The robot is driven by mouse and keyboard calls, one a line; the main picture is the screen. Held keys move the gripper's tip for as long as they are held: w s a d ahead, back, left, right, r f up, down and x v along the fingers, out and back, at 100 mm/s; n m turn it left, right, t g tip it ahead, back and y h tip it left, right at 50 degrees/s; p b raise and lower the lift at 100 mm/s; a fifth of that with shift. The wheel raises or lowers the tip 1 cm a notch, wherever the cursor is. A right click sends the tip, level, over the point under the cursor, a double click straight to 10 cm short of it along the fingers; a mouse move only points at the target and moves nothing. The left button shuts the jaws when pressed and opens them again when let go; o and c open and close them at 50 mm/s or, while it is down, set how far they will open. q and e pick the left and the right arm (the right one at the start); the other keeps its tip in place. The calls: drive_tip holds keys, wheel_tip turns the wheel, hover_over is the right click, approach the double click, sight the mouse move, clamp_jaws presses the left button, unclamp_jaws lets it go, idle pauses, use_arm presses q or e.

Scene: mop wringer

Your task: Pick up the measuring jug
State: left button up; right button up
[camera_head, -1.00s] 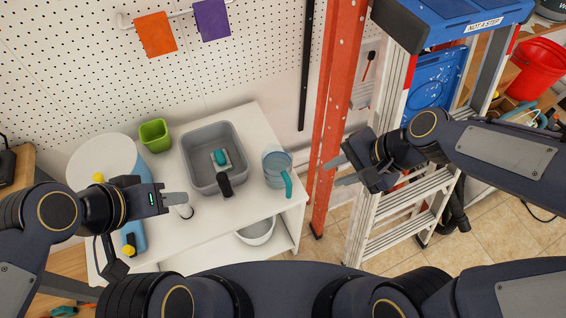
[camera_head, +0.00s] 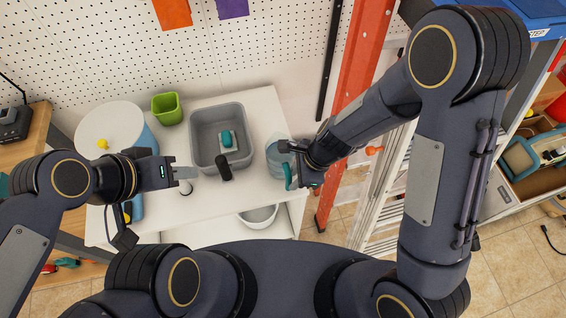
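The measuring jug (camera_head: 277,160) is a clear bluish jug with a teal handle (camera_head: 288,177). It stands upright on the right part of the white table. My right gripper (camera_head: 291,163) is at the jug's right side, by the handle. The gripper body hides part of the jug and handle, and I cannot tell whether its fingers are closed on it. My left gripper (camera_head: 186,176) is over the table, left of the grey basin and well apart from the jug. Its fingers are seen edge-on, so their opening is unclear.
A grey basin (camera_head: 196,130) holding a teal-handled brush (camera_head: 227,140) stands left of the jug. A green cup (camera_head: 167,108) and a white round container (camera_head: 95,125) are further left. An orange upright (camera_head: 352,80) and a ladder (camera_head: 385,190) stand close on the right.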

drive_tip(key=x, duration=0.2)
drive_tip(key=shift+a+f, duration=0.2)
drive_tip(key=shift+f, duration=0.1)
clamp_jaws()
drive_tip(key=shift+r, duration=0.3)
